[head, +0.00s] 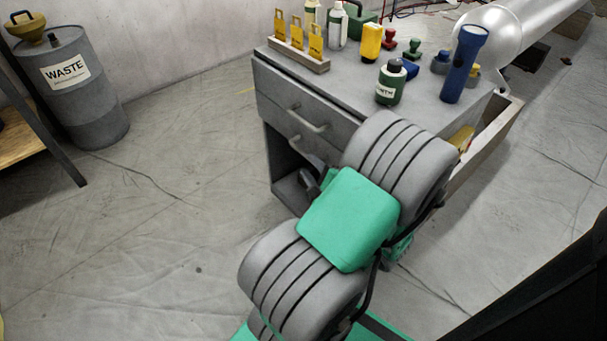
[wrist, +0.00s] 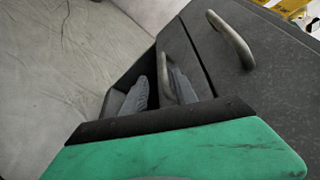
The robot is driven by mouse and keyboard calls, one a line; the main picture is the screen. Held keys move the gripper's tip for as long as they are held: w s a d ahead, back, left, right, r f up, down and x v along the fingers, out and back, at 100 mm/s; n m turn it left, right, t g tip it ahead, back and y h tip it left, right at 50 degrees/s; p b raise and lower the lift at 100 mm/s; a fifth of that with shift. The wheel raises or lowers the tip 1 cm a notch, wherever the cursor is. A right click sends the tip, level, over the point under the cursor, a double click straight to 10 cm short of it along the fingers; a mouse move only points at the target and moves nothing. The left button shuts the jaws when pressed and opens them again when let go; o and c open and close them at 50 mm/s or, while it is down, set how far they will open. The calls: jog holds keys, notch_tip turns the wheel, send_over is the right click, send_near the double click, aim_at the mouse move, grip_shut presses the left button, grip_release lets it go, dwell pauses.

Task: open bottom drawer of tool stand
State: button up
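The grey tool stand (head: 262,80) stands right of centre in the head view, with two drawer fronts above an open lower space. The upper drawer's handle (head: 308,121) also shows in the wrist view (wrist: 234,42). The bottom drawer's handle (head: 303,146) is partly hidden by my arm in the head view. In the wrist view, this lower handle (wrist: 171,66) is at my gripper (wrist: 158,92). My fingers are apart, with the handle beside the right finger; I cannot tell whether they touch. Both drawers look closed.
A wooden holder with yellow tags (head: 297,58), a green bottle (head: 390,84), a blue flashlight (head: 464,65) and other items stand on top. A grey waste barrel (head: 72,90) stands at far left. The floor (head: 190,200) left of the stand is clear.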

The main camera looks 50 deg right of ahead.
aim_at(303, 153)
jog(key=shift+h, duration=0.3)
jog(key=b+x, duration=0.1)
jog(key=x, duration=0.2)
jog(key=b+x, duration=0.1)
jog(key=x, duration=0.3)
jog(key=shift+s+d+f, duration=0.1)
jog(key=shift+s+d, duration=0.1)
jog(key=shift+d, duration=0.15)
jog(key=shift+w+d+m, duration=0.15)
jog(key=shift+m, duration=0.15)
jog(key=shift+c, duration=0.3)
grip_shut()
